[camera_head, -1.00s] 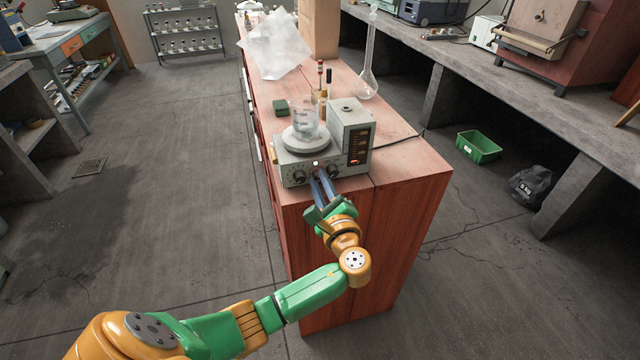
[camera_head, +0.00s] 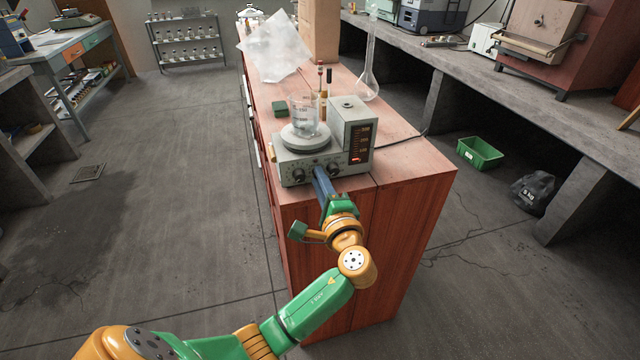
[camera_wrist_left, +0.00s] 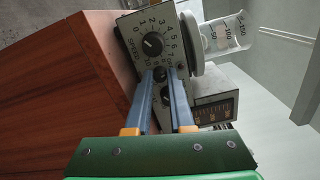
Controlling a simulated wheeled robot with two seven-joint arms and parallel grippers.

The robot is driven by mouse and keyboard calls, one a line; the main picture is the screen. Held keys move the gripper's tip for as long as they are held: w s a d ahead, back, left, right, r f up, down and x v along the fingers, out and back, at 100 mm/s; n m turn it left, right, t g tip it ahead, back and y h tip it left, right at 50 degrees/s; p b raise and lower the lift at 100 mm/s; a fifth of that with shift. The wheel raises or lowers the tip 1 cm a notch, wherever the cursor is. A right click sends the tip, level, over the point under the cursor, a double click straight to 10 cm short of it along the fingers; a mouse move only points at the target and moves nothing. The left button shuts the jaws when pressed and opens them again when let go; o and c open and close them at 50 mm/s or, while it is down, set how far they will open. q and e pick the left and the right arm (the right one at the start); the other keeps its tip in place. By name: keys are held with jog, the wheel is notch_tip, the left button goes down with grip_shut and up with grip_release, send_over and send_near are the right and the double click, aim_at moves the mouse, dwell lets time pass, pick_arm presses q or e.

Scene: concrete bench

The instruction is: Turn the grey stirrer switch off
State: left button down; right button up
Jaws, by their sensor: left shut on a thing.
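The grey stirrer (camera_head: 295,168) stands at the near end of the red bench, with a round plate and a glass beaker (camera_head: 304,118) on top. Its front panel (camera_wrist_left: 135,28) shows close in the left wrist view, with a numbered speed dial (camera_wrist_left: 152,44). My left gripper (camera_head: 318,169) reaches the middle of that front panel. In the wrist view its two blue fingertips (camera_wrist_left: 161,72) are shut on the small dark switch (camera_wrist_left: 160,75) beside the dial. The fingers partly cover the switch, so I cannot read its position. My right gripper is not in view.
A green bin (camera_head: 480,152) is on the floor at right. The floor left of the bench is clear.

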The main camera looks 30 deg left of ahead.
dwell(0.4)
pick_arm(q)
jog(key=c, duration=1.1)
grip_release()
jog(key=shift+d, duration=0.1)
jog(key=b+v, duration=0.1)
jog(key=v, duration=0.6)
